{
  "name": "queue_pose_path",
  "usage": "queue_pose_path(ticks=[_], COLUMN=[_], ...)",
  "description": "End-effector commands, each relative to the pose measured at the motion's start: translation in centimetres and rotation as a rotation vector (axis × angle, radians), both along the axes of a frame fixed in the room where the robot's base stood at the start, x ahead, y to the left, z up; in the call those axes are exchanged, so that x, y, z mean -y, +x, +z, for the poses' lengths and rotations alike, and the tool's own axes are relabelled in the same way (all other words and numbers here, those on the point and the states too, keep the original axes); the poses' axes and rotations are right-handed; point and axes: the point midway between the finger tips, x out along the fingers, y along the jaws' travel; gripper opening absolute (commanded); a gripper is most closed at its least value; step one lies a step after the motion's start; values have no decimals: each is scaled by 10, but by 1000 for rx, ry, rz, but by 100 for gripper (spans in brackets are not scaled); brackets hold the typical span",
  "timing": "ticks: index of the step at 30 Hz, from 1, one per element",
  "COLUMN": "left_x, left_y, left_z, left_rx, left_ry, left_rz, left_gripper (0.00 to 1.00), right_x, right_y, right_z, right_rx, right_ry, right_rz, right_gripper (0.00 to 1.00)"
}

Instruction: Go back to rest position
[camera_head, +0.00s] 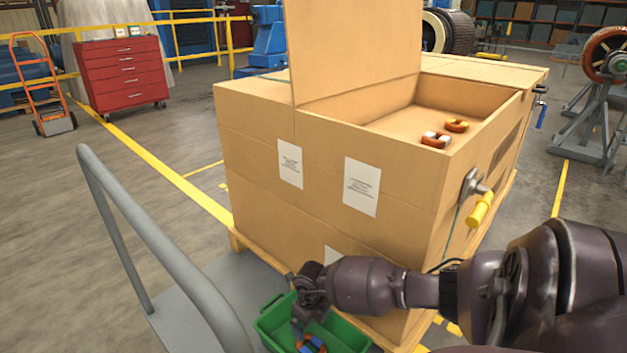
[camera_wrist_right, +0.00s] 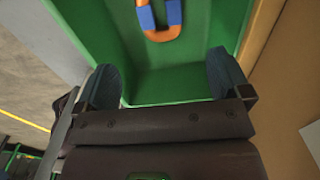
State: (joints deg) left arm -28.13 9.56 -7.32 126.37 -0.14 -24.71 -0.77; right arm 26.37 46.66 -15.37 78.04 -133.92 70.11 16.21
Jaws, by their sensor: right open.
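My right gripper (camera_head: 300,322) hangs over the green bin (camera_head: 347,331) at the bottom of the head view, its arm coming in from the right. In the right wrist view the gripper (camera_wrist_right: 166,78) has its two fingers wide apart with nothing between them, over the inside of the green bin (camera_wrist_right: 80,38). An orange and blue U-shaped piece (camera_head: 318,347) lies in the bin. It also shows at the top of the right wrist view (camera_wrist_right: 163,36), beyond the fingertips and apart from them. My left gripper is not in view.
A large cardboard box (camera_head: 258,180) on a pallet stands right behind the bin. A grey rail (camera_head: 150,240) stands at left. Open floor (camera_head: 60,220) lies beyond it.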

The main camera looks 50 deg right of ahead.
Motion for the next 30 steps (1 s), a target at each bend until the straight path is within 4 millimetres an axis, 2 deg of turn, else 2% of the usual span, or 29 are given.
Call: queue_pose_path(ticks=[16, 19, 23, 26, 30], left_x=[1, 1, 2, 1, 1], left_y=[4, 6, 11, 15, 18], left_z=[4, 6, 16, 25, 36], left_rx=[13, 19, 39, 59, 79], left_ry=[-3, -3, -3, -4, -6], left_rz=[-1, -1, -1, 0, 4], left_gripper=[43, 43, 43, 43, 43], right_x=[0, -7, -40, -82, -141], right_y=[0, -2, -11, -22, -37], right_z=[-1, 0, 2, 10, 35], right_rx=[0, 9, 57, 123, 230], right_ry=[1, 28, 162, 341, 616], right_rz=[0, -3, -27, -77, -198], right_gripper=[95, 95, 95, 95, 95])
